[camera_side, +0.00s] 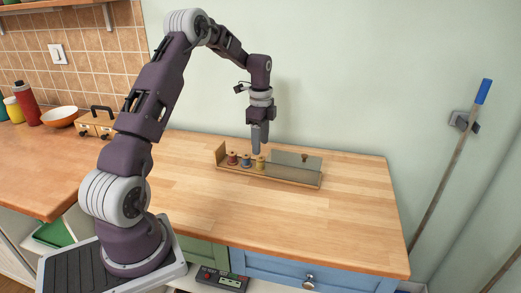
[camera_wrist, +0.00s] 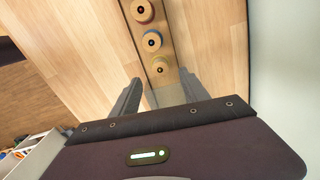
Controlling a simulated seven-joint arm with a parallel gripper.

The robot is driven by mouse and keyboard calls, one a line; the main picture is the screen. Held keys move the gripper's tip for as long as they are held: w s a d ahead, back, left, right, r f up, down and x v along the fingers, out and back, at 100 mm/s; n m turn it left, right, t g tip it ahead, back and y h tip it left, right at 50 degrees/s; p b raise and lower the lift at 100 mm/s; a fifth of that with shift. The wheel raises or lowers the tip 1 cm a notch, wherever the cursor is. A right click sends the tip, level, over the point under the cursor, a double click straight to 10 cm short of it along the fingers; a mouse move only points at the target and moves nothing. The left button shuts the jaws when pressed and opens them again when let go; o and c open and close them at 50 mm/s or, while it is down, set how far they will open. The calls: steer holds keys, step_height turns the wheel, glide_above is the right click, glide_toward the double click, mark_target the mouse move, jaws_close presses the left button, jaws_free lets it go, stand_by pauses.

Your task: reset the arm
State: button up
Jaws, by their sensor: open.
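My gripper (camera_side: 259,137) points down above the wooden counter, over the middle of a long wooden rack. In the wrist view its two grey fingers (camera_wrist: 158,92) stand apart with nothing held between them. The rack (camera_side: 290,179) holds three spools in a row: a red spool (camera_side: 232,159), a blue spool (camera_side: 246,161) and a yellow spool (camera_side: 260,163). The spools also show in the wrist view, the red one (camera_wrist: 143,11) farthest from the fingers and the yellow one (camera_wrist: 158,67) closest. A greyish panel with a knob (camera_side: 304,158) covers the rack's right part.
The counter (camera_side: 330,225) is clear in front of the rack. A pale wall stands close behind. A blue-handled pole (camera_side: 449,155) leans at the right.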

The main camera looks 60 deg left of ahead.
steer(key=s+d+r+n+t, duration=0.1)
steer(key=s+d+r+n, duration=0.15)
steer(key=d+r, duration=0.35)
steer(key=s+d+r+n+t+y, duration=0.1)
steer(key=s+d+r, duration=0.2)
steer(key=d+r, duration=0.3)
steer(key=s+d+r+n+t, duration=0.1)
steer(key=s+d+r, duration=0.2)
steer(key=d+r, duration=0.3)
steer(key=s+d+n+t, duration=0.1)
steer(key=s+d+n, duration=0.2)
steer(key=s, duration=0.6)
steer(key=s+d+n+t+h, duration=0.1)
steer(key=s+d+n, duration=0.2)
steer(key=s+d, duration=0.4)
steer(key=shift+s+t, duration=0.3)
steer(key=shift+s, duration=0.65)
